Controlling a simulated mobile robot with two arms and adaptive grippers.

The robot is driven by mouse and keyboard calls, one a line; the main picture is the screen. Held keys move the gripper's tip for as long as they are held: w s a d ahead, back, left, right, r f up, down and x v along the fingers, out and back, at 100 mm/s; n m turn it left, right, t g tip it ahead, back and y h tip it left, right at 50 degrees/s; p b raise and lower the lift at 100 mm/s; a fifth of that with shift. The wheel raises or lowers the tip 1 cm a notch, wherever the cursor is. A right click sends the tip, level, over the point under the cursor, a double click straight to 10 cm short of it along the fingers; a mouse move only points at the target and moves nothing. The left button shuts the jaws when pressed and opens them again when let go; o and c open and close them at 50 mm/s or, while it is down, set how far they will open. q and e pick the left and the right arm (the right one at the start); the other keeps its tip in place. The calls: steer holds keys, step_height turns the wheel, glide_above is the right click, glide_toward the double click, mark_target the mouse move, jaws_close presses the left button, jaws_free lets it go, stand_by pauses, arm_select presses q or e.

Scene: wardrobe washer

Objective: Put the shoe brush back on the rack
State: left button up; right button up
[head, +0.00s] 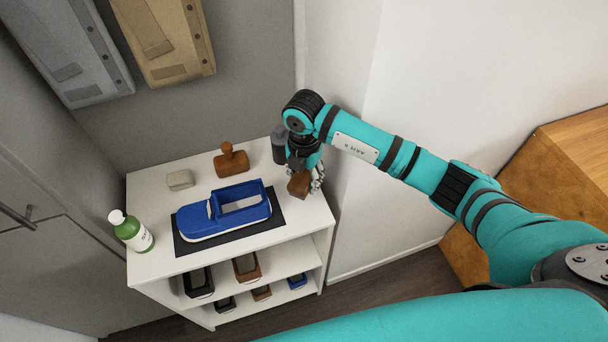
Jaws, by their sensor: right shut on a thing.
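My right gripper (308,180) reaches down over the right end of the white rack (147,199). It is shut on a small brown block-like thing (298,184), partly hidden by the fingers. This looks like the shoe brush, though its bristles cannot be made out. It is over the rack's top near the right edge; I cannot tell whether it touches the surface. Another brown item with a knob handle (232,160) stands at the back of the top. My left gripper is not in view.
A green bottle (132,232) is at the left and a beige block (180,180) behind. A wall stands close on the right.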

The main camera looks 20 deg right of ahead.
steer(key=shift+f, duration=0.25)
steer(key=shift+f+b, duration=0.6)
steer(key=shift+b, duration=0.1)
steer(key=shift+f+b, duration=0.3)
steer(key=shift+f, duration=0.1)
step_height(320, 180, down, 4)
steer(key=b, duration=0.3)
steer(key=shift+f, duration=0.1)
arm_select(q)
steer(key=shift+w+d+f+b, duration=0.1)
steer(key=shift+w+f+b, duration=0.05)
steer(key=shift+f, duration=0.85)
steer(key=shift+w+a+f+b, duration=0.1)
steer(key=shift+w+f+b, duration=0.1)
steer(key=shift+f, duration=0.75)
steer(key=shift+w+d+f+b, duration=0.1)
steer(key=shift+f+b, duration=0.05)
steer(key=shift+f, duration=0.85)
arm_select(e)
steer(key=shift+f, duration=0.65)
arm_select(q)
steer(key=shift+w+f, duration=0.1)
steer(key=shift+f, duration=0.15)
arm_select(e)
steer(key=shift+f, duration=0.35)
steer(key=o, duration=1.6)
